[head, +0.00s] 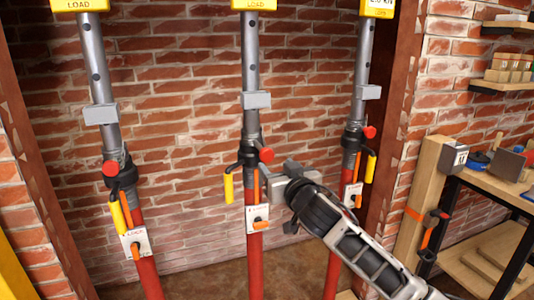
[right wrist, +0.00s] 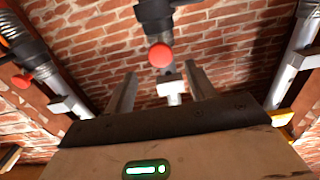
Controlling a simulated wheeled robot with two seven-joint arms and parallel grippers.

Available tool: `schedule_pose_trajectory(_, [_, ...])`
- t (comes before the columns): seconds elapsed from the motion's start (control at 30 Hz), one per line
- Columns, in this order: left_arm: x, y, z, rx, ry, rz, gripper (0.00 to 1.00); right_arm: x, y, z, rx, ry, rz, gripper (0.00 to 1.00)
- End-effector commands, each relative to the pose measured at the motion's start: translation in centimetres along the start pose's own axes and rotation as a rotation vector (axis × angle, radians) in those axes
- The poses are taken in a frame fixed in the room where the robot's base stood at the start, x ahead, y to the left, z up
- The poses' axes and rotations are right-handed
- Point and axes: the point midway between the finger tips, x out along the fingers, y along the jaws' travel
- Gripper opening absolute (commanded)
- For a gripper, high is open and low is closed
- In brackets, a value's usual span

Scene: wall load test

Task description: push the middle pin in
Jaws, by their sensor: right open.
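Three steel-and-red props stand in a row before a brick wall. The middle prop (head: 250,75) has a pin with a round red head (head: 266,155) at its dark collar, facing right and toward me. The pin head also shows in the right wrist view (right wrist: 161,55), ahead of and between the fingers. My right gripper (head: 270,178) is open and empty, just below and right of the pin head; no contact is visible. The left prop's pin (head: 110,168) and the right prop's pin (head: 369,132) have red heads too. My left gripper is out of view.
Yellow handles hang from the collars, including the middle one (head: 228,188). White tags (head: 257,218) with orange levers sit lower on the props. A wooden post (head: 420,200) and a workbench (head: 495,190) stand at the right. Yellow load boxes (head: 253,5) cap the props.

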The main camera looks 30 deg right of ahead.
Motion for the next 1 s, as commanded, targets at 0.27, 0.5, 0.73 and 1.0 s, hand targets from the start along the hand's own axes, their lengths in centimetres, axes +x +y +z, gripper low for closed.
schedule_pose_trajectory(0.27, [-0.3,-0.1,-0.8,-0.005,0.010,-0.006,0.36,5.5,0.0,-0.2,-0.001,0.001,0.001,0.55])
schedule_pose_trajectory(0.5, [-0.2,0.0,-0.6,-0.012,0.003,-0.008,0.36,7.6,0.0,0.0,0.000,0.000,0.000,0.55])
schedule_pose_trajectory(0.73, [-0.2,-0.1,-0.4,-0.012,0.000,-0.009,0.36,7.8,0.0,0.1,-0.001,0.000,-0.001,0.55])
schedule_pose_trajectory(1.0, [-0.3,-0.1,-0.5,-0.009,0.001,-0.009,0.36,7.8,0.0,0.1,-0.001,0.000,-0.001,0.05])
